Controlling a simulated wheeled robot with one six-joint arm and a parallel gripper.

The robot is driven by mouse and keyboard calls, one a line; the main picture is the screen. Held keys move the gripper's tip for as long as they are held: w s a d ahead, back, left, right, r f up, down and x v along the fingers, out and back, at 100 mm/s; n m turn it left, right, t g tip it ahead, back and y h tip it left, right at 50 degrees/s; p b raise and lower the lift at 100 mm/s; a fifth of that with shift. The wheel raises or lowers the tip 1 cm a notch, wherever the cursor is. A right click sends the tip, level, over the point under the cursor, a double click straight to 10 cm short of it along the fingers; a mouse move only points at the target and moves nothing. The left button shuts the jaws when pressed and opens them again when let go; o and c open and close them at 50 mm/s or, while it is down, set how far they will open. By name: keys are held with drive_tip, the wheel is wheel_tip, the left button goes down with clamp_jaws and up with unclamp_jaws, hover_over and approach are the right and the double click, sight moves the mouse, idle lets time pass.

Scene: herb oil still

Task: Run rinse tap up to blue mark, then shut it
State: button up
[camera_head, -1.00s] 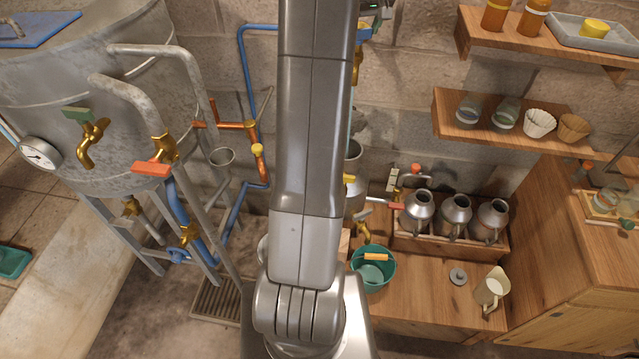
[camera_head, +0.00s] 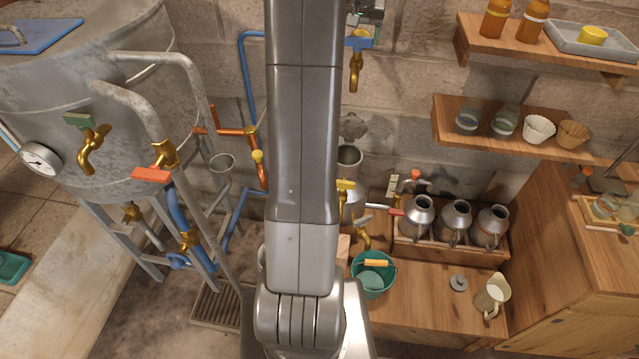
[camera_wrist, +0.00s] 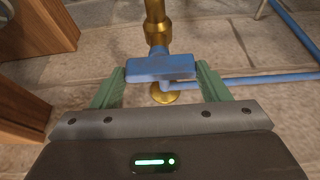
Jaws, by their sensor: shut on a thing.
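The rinse tap is a brass tap (camera_head: 355,72) with a blue handle (camera_head: 359,43), on the wall right of my arm in the head view. In the wrist view the blue bar handle (camera_wrist: 160,68) lies crosswise between the green fingers of my gripper (camera_wrist: 165,70), which is shut on it. The brass pipe (camera_wrist: 155,22) runs up beyond the handle. A green bucket (camera_head: 389,287) with an orange grip stands below on the wooden bench. I cannot make out a blue mark or any running water. My arm hides part of the wall.
A metal still (camera_head: 60,90) with several taps and pipes stands at left. Metal cans (camera_head: 455,219) sit in a wooden crate on the bench (camera_head: 420,325), with a cream jug (camera_head: 490,297) to the right. Shelves with bottles and cups hang at upper right.

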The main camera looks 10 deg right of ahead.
drive_tip(key=o, duration=1.1)
drive_tip(key=shift+c, duration=0.2)
drive_tip(key=shift+r, duration=0.15)
drive_tip(key=b+v, duration=0.2)
drive_tip(key=v, duration=1.1)
drive_tip(key=shift+s+a+r, duration=0.15)
drive_tip(key=shift+a+r, duration=0.05)
drive_tip(key=shift+r, duration=0.05)
drive_tip(key=shift+f, duration=0.15)
